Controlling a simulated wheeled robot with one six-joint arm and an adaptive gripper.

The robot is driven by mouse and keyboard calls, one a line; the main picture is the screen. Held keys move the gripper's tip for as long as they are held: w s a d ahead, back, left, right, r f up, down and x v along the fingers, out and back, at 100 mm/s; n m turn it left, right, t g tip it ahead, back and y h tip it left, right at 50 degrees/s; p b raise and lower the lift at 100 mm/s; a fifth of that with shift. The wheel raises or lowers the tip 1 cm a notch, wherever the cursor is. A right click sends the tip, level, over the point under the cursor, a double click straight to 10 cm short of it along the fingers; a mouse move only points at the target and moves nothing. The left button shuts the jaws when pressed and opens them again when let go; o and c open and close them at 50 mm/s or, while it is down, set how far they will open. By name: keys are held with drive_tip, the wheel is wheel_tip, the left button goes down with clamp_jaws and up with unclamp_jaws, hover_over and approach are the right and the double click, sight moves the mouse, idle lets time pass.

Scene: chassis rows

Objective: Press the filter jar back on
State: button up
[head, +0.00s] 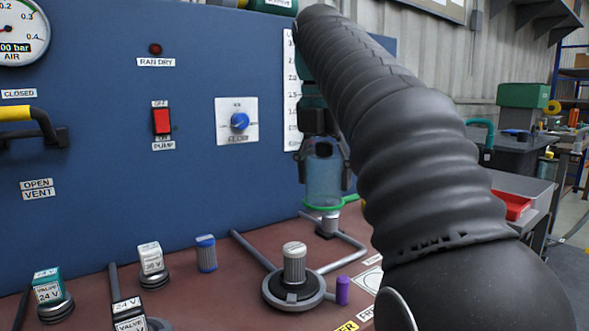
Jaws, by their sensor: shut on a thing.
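The filter jar (323,187) is a clear bluish cup, upright, with a green ring (322,206) around its lower rim. My gripper (325,170) is around the jar's upper part from above, with a dark finger on each side, and is shut on it. A pleated grey filter element (294,263) stands uncovered on a round grey base (284,302) on the red-brown deck, nearer and to the left of the jar. Behind the jar's lower rim is a small metal fitting (328,224); I cannot tell whether they touch.
A blue panel (230,60) with a red pump switch (162,121) and blue knob (239,121) stands behind. A purple cylinder (342,291) is beside the base. Grey pipes, a blue-topped cylinder (206,254) and valve caps (151,259) occupy the deck. My arm hides much of the right side.

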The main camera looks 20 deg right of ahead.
drive_tip(key=r+n, duration=0.1)
hover_over(294, 246)
drive_tip(key=shift+f, duration=2)
drive_tip(key=shift+f+b, duration=3.1)
drive_tip(key=shift+f, duration=1.7)
drive_tip(key=o, duration=1.3)
drive_tip(key=shift+c, duration=0.2)
drive_tip(key=shift+s+a+r, duration=0.1)
drive_tip(key=shift+r, duration=1.15)
drive_tip(key=shift+s+a+r, duration=0.1)
drive_tip(key=shift+s+r, duration=0.05)
drive_tip(key=shift+r, duration=1.05)
drive_tip(key=shift+s+a+r, duration=0.1)
drive_tip(key=shift+r, duration=1.15)
